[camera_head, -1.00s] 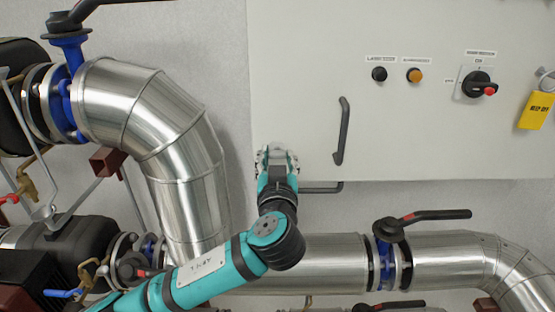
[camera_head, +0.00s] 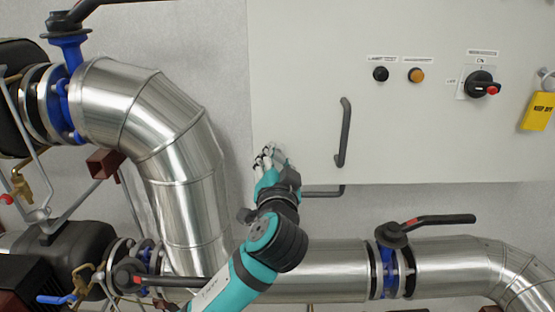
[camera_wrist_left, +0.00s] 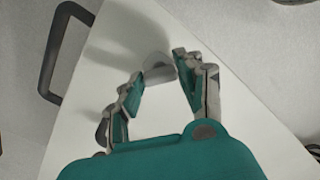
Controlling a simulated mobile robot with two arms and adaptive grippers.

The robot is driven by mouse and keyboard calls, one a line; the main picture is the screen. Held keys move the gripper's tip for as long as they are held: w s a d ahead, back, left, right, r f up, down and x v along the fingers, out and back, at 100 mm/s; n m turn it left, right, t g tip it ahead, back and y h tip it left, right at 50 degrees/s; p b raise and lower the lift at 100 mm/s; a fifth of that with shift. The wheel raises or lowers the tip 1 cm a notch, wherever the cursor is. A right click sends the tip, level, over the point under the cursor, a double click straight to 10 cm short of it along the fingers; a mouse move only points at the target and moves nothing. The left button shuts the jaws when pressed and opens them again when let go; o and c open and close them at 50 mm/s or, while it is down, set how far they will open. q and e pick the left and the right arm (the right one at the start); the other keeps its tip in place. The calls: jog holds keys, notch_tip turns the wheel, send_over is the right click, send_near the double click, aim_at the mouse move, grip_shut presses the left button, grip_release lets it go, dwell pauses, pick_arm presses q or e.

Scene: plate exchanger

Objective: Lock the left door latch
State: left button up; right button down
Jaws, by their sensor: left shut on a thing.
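The white cabinet door (camera_head: 305,100) fills the upper right of the head view. My left gripper (camera_head: 267,157) is at its lower left edge. In the wrist view a small grey, rounded latch (camera_wrist_left: 158,69) sits on the white panel between the fingers of my left gripper (camera_wrist_left: 155,80). The fingers are shut on it, one finger on each side. In the head view the latch is hidden by the gripper. My right gripper is not in view.
A dark vertical door handle (camera_head: 344,132) is right of the gripper. A dark bar (camera_head: 324,192) juts below the cabinet. A large silver pipe (camera_head: 165,130) bends close on the left. A valve with a black lever (camera_head: 430,220) stands below the cabinet.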

pick_arm(q)
jog(key=m+p, duration=0.1)
jog(key=m, duration=0.3)
jog(key=shift+m+p, duration=0.3)
jog(key=m, duration=0.4)
jog(key=shift+m, duration=1)
jog(key=o, duration=1.2)
jog(key=shift+c, duration=0.2)
jog(key=s, duration=1.2)
jog(key=shift+f, duration=0.1)
